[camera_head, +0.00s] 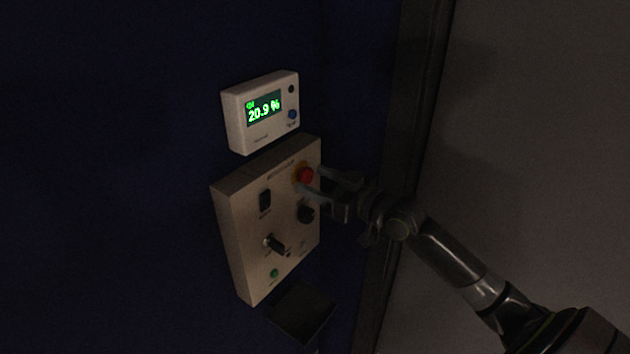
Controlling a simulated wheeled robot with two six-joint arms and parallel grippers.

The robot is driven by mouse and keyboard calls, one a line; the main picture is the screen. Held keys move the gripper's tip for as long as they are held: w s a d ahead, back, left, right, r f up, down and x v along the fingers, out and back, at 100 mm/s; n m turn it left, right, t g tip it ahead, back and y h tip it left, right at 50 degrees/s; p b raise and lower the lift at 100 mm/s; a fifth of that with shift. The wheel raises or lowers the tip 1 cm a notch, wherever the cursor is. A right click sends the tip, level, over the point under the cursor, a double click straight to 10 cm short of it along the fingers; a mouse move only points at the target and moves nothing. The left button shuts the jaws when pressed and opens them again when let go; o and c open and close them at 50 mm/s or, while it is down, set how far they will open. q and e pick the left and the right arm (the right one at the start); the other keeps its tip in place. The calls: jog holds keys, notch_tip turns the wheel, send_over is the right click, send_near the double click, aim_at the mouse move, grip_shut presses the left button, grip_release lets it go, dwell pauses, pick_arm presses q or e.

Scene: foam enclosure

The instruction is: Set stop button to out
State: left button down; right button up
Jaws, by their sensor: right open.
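The stop button (305,175) is a red round knob on a yellow base at the upper right of a beige control panel (235,222). The panel is mounted on a dark blue wall. My right gripper (311,181) comes in from the right with its two fingers open, one above and one below the red button. I cannot tell whether the fingers touch it, or whether the button is in or out. My left gripper is not in view.
The panel also has a black rocker switch (265,201), a black knob (305,214), a dark lever switch (276,245) and a green button (274,273). A white meter (236,124) reading 20.9 % hangs above. A dark box (301,312) is below. A grey wall (530,130) stands at right.

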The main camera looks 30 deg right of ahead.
jog(key=shift+w+a, duration=0.2)
jog(key=shift+w, duration=0.2)
grip_shut()
jog(key=shift+s+d+f, duration=0.15)
jog(key=shift+s+d, duration=0.05)
jog(key=shift+s, duration=0.3)
jog(key=shift+s+d, duration=0.1)
jog(key=shift+s, duration=0.15)
jog(key=shift+c, duration=1.1)
grip_release()
jog(key=shift+o, duration=1.1)
jog(key=shift+s+d, duration=0.1)
jog(key=shift+s, duration=0.05)
